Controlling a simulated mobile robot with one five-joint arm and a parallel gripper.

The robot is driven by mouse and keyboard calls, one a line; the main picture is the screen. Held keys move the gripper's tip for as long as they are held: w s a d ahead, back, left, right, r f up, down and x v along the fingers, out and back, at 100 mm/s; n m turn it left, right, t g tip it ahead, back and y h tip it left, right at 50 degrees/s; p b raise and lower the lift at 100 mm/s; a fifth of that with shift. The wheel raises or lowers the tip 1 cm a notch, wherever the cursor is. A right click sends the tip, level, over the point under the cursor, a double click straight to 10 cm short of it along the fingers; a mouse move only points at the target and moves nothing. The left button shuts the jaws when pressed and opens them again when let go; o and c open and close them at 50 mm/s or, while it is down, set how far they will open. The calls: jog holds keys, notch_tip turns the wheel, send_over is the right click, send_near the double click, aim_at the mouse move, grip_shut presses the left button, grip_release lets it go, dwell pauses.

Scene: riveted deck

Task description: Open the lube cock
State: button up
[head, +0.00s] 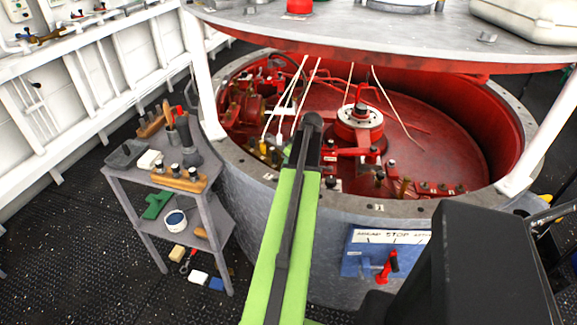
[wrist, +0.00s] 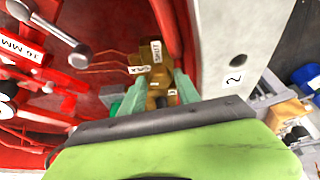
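A brass-yellow fitting (wrist: 158,75), which looks like the lube cock, stands inside the red well in the wrist view. It has a white tag reading SHUT and another tag I cannot read clearly. My gripper (wrist: 158,82) has its two pale green fingers apart, one on each side of the fitting's near part. I cannot see either finger pressing on it. In the head view small yellow-brass parts (head: 273,155) show at the well's near left, beside my arm's end. My arm hides part of them, and the cock's handle position is unclear.
The grey well rim (head: 375,207) runs close by. Red levers and a ball-ended rod (wrist: 78,55) stand left in the wrist view. Pale cords (head: 299,95) hang nearby under the round top (head: 400,35). A tool stand (head: 190,200) is left of the well.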

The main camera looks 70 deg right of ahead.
jog(key=p+v, duration=1.6)
jog(key=v, duration=0.1)
jog(key=shift+r, duration=0.25)
